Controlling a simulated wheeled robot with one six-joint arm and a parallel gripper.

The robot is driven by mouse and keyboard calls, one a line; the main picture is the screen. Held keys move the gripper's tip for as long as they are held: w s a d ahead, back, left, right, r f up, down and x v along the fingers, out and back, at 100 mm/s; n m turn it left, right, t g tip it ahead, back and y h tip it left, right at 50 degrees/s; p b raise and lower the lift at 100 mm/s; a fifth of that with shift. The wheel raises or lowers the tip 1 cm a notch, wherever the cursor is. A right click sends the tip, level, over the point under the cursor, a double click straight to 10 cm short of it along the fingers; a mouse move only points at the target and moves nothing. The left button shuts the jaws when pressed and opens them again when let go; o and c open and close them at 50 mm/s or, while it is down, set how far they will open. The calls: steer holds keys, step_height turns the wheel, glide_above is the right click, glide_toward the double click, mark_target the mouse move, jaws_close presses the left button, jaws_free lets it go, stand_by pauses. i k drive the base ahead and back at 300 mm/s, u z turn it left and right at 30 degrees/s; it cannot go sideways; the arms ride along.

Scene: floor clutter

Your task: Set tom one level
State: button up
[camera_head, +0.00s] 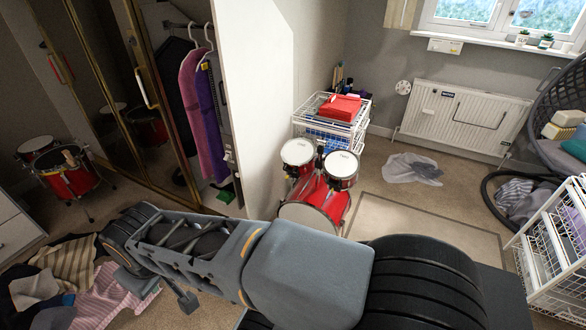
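A red drum kit stands mid-floor: the bass drum (322,195) carries two small toms with white heads. The left tom (298,152) and the right tom (341,166) sit side by side, their heads turned upward. Their heads appear to tilt somewhat differently, but exact angles are hard to judge, and I cannot tell which is tom one. A red floor drum (70,178) on legs stands apart at the left, with something lying on its head. My grey arm crosses the foreground below the kit and hides part of the floor. I cannot make out gripper fingertips clearly.
A white wire rack (330,125) with a red stack stands close behind the toms. A mirrored wardrobe holds hanging clothes (196,100). Clothes (70,280) litter the left floor. A white cloth (411,168) lies near the radiator (465,118). A rug (420,220) lies right of the kit.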

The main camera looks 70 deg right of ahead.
mark_target(298, 155)
steer(key=z, duration=0.8)
steer(key=i, duration=0.8)
steer(key=z, duration=1.05)
steer(key=i, duration=0.55)
